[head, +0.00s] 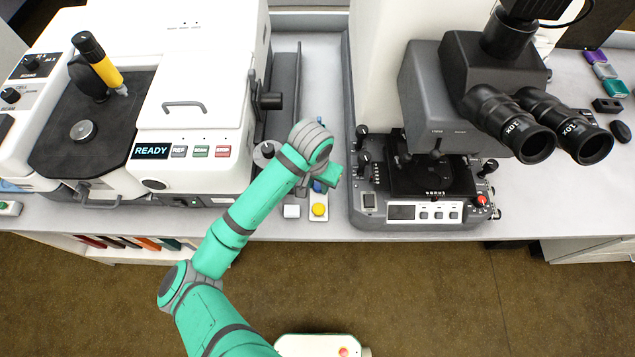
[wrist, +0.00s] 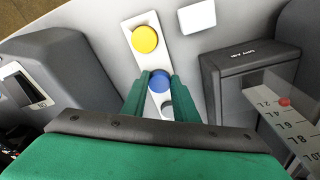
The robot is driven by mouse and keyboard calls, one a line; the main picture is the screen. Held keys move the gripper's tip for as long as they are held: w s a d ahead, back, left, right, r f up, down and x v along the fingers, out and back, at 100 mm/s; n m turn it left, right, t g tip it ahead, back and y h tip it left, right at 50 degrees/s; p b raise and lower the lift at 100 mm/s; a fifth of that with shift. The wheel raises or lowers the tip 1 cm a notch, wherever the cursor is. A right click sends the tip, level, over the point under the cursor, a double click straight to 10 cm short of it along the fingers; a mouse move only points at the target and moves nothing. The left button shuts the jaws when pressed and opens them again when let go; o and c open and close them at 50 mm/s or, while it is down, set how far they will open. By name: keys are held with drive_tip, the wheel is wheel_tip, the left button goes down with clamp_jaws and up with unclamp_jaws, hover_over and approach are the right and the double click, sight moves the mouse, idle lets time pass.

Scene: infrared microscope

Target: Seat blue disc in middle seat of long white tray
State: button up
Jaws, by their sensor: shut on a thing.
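The long white tray (wrist: 138,21) runs between my gripper's fingers in the wrist view. A yellow disc (wrist: 145,39) sits at its far end; it also shows in the head view (head: 319,209). My gripper (wrist: 160,85) is shut on the blue disc (wrist: 160,80), which lies over the middle of the tray. I cannot tell whether it touches the seat. A grey round shape (wrist: 167,107) shows at the tray's near end, partly hidden by my gripper. In the head view a little of the blue disc (head: 318,187) shows below my gripper (head: 326,178).
A small white block (wrist: 197,17) lies beside the tray; it also shows in the head view (head: 291,211). The microscope (head: 425,185) stands close on the right and the white instrument (head: 190,110) on the left. The bench's front edge is just past the yellow disc.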

drive_tip(key=shift+f, duration=0.15)
idle(0.8)
drive_tip(key=o, duration=1.5)
drive_tip(key=shift+r, duration=3.5)
